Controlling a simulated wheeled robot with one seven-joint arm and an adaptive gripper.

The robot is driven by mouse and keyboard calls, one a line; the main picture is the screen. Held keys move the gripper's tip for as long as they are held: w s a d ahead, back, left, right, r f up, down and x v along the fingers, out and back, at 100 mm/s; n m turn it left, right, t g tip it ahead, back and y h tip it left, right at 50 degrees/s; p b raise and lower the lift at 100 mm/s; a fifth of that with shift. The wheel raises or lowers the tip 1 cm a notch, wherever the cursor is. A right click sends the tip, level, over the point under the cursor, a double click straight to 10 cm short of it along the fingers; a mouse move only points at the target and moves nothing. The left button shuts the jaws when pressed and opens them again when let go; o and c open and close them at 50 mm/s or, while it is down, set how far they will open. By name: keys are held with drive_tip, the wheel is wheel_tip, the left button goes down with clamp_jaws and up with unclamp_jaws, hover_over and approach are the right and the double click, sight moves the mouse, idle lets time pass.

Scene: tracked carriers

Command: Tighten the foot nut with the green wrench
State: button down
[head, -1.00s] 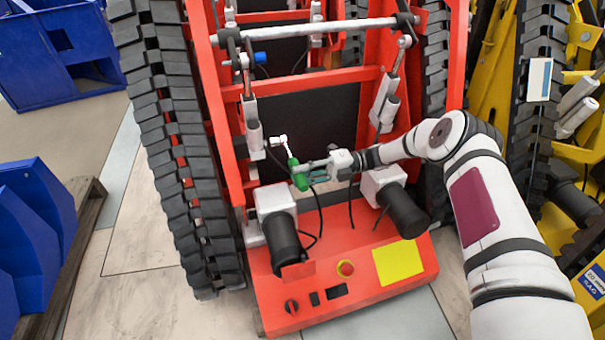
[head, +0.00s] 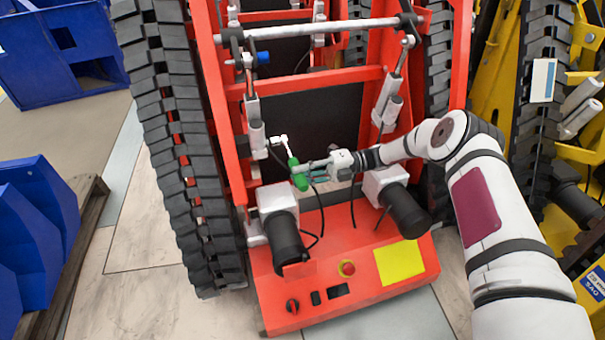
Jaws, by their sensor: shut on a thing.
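My gripper (head: 311,170) is shut on the green wrench (head: 299,176) by its handle, inside the red carrier frame. The wrench has a green handle and a pale metal head (head: 279,140) pointing up and left. The head is beside the foot of the left grey cylinder (head: 256,136). The foot nut is too small to make out there, and I cannot tell whether the wrench head is seated on it.
The red carrier (head: 350,290) has black tracks (head: 185,150) on both sides. Two motors with black ends (head: 287,240) stand below my gripper, with loose black cables. A yellow carrier (head: 490,70) is at right. Blue bins (head: 35,240) are at left.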

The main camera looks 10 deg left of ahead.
drive_tip(key=shift+x, duration=0.9)
idle(1.5)
drive_tip(key=c, duration=2.2)
unclamp_jaws()
clamp_jaws()
drive_tip(key=shift+r+p, duration=0.15)
drive_tip(key=shift+p, duration=0.2)
drive_tip(key=shift+r+m+p, duration=0.5)
drive_tip(key=shift+r+p, duration=0.15)
drive_tip(key=shift+r, duration=0.05)
drive_tip(key=shift+f, duration=0.15)
